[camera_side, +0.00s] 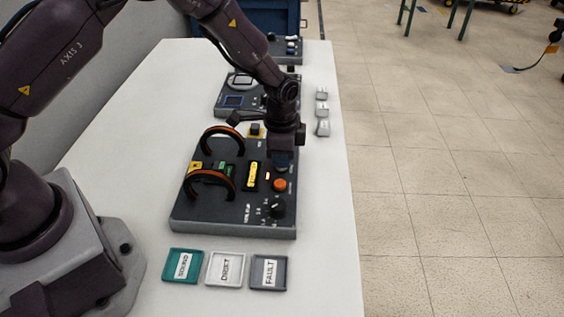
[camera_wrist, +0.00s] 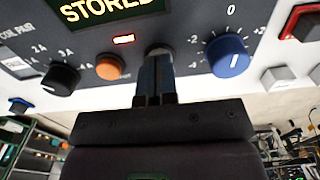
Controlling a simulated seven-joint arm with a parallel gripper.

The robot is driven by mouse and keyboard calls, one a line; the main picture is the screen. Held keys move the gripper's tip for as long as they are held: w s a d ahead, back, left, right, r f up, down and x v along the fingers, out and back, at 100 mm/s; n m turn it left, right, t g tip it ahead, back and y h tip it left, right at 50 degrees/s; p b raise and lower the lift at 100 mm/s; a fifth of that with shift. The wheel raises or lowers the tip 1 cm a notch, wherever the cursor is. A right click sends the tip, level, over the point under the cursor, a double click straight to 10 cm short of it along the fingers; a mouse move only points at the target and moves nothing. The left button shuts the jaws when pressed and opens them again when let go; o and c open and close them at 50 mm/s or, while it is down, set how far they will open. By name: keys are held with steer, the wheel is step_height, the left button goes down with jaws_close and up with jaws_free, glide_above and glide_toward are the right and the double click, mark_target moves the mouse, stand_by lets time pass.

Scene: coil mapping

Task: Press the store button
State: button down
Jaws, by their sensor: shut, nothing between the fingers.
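A dark grey test panel (camera_side: 240,220) lies on the white table. Its display (camera_side: 251,176) is lit yellow-green and reads "STORED" in the wrist view (camera_wrist: 110,8), with a small orange lamp (camera_wrist: 123,40) lit below. My gripper (camera_side: 281,163) points down over the panel's right side, its fingers (camera_wrist: 158,55) shut and empty. The fingertips are at a round dark button between an orange button (camera_wrist: 109,66) and a blue knob (camera_wrist: 229,55). The fingers mostly cover it; I cannot read its label or tell whether they touch it. The orange button also shows in the side view (camera_side: 280,185).
A black selector knob (camera_wrist: 61,79) is near the orange button. Two arched coils (camera_side: 223,140) stand on the panel. Teal (camera_side: 182,283), white (camera_side: 225,284) and dark (camera_side: 268,287) labelled trays sit in front. Light blocks (camera_side: 322,110) and another device (camera_side: 225,104) are behind.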

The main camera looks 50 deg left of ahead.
mark_target(269, 174)
steer(key=shift+r, duration=3.25)
steer(key=shift+s+f+n, duration=0.15)
steer(key=shift+s+n, duration=0.15)
steer(key=shift+n, duration=0.2)
steer(key=s, duration=0.1)
steer(key=s+n+g, duration=0.1)
steer(key=shift+s+a, duration=0.2)
steer(key=shift+s, duration=0.1)
steer(key=s+a+r+n+t, duration=0.2)
steer(key=s+r+n+t, duration=0.1)
steer(key=s+r, duration=0.8)
steer(key=s+a+r+n+t, duration=0.2)
steer(key=s+r+n+t, duration=0.1)
steer(key=s+r, duration=0.7)
step_height(269, 174, up, 3)
steer(key=shift+s+a+r+n+t, duration=0.1)
steer(key=shift+s+a+n+t, duration=0.2)
steer(key=shift+s+a+n, duration=0.15)
